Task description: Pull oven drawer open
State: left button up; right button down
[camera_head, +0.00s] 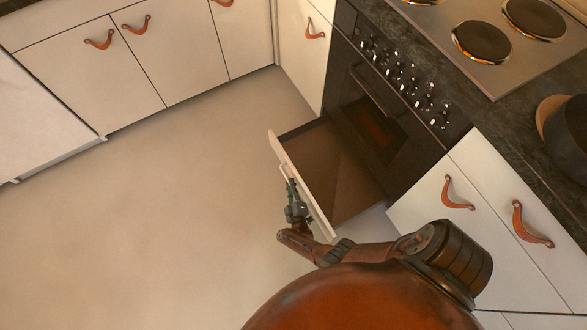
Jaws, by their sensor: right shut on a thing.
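The oven drawer (335,165) sits below the black oven (385,115) and is pulled out, with its brown inside showing. Its front panel is cream-white and carries a thin pale bar handle (286,172). My right gripper (292,187) is at the outer side of the drawer front, shut on the handle. The fingertips are small in the picture and partly cover the handle. My left gripper is not in view.
White cabinets with leather pulls (135,25) line the back. More white doors (480,200) stand right of the drawer. A stove top (490,35) and a dark pot (568,135) are on the counter. The floor (150,220) to the left is clear.

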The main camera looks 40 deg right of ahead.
jog(key=shift+s+f, duration=0.1)
jog(key=shift+f, duration=0.05)
jog(key=c, duration=2.3)
grip_release()
